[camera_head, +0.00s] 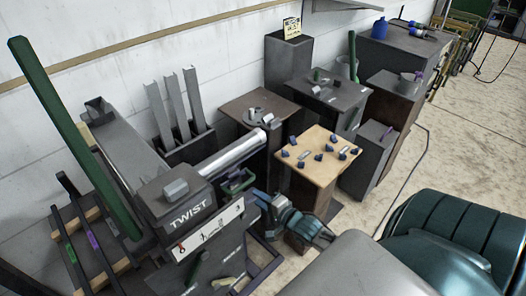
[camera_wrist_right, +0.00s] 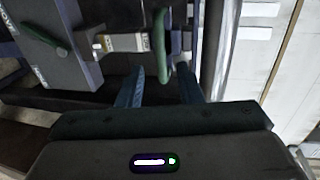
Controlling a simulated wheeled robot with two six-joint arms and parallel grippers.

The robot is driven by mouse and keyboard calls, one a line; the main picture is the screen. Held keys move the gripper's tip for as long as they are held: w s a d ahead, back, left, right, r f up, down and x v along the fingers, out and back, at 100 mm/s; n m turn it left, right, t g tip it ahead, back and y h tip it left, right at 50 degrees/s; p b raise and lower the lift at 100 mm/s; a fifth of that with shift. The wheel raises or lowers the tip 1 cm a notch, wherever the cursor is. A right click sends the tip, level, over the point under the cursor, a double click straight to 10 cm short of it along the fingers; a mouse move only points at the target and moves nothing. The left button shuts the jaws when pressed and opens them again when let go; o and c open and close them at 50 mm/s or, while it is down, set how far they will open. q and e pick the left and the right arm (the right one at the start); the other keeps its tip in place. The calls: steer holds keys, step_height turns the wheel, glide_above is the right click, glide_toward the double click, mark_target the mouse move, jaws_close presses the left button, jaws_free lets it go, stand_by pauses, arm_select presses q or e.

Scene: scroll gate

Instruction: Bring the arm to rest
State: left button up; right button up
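My right gripper (camera_head: 264,199) is beside the machine marked TWIST (camera_head: 187,219) in the head view, at the end of my teal arm. In the right wrist view the gripper (camera_wrist_right: 161,72) has its two blue fingers spread apart. A green loop handle (camera_wrist_right: 163,38) stands in front of them, its lower end between the fingertips with gaps on both sides. I cannot tell how deep it sits between them. The same green handle (camera_head: 239,183) shows in the head view just past the gripper. My left gripper is in neither view.
A silver cylinder (camera_head: 231,158) lies behind the green handle. A wooden-topped stand (camera_head: 318,172) with small dark blue pieces is to the right of the gripper. Dark pedestals line the wall, and a long green bar (camera_head: 75,135) leans at left. Open floor (camera_head: 450,150) lies at right.

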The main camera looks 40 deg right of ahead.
steer(key=shift+s+r+p, duration=0.1)
steer(key=shift+s+p, duration=0.2)
steer(key=shift+s, duration=0.25)
steer(key=s+d+f+n+g+h, duration=0.1)
steer(key=s+f+n+g, duration=0.4)
steer(key=f, duration=0.9)
steer(key=s+d+f+n+g+h, duration=0.1)
steer(key=s+d+f+n+g, duration=0.1)
steer(key=s+f, duration=0.9)
steer(key=s+a+f+n+g, duration=0.3)
steer(key=s+a+f+n, duration=0.1)
steer(key=s+f, duration=0.6)
steer(key=s+a+f+n+g, duration=0.4)
steer(key=s+f+n, duration=0.2)
steer(key=s+f, duration=0.4)
steer(key=s, duration=0.3)
steer(key=shift+s+a, duration=0.15)
steer(key=shift+a, duration=0.1)
